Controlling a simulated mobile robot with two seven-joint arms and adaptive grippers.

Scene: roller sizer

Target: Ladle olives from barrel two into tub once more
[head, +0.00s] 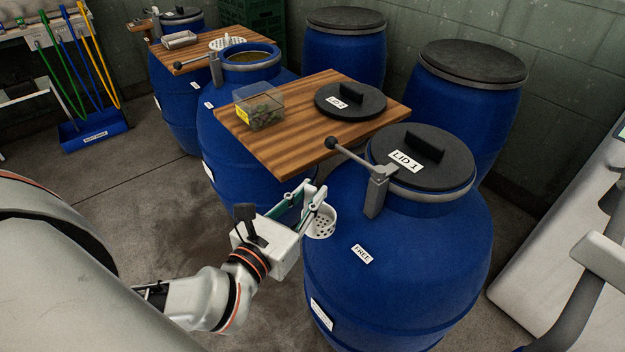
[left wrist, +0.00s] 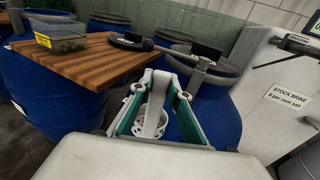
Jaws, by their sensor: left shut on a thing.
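My left gripper (head: 306,203) is shut on a white perforated ladle (head: 321,222), held with its bowl low, beside the near blue barrel. The ladle also shows between the green-lined fingers in the left wrist view (left wrist: 152,128). The bowl looks empty. The clear tub (head: 258,106), with a yellow label and some olives inside, sits on the wooden board (head: 285,150). Behind it stands an open blue barrel (head: 232,130) with dark contents, apparently barrel two. Its lid (head: 350,100) appears to lie on the board. My right gripper is not in view.
The near barrel (head: 405,265), marked FREE, is closed by LID 1 (head: 421,158), with a clamp lever (head: 375,190) beside it. Closed barrels (head: 465,100) stand behind. A white STOCK BRINE tank (left wrist: 285,105) is at the right. Open floor (head: 150,200) lies left.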

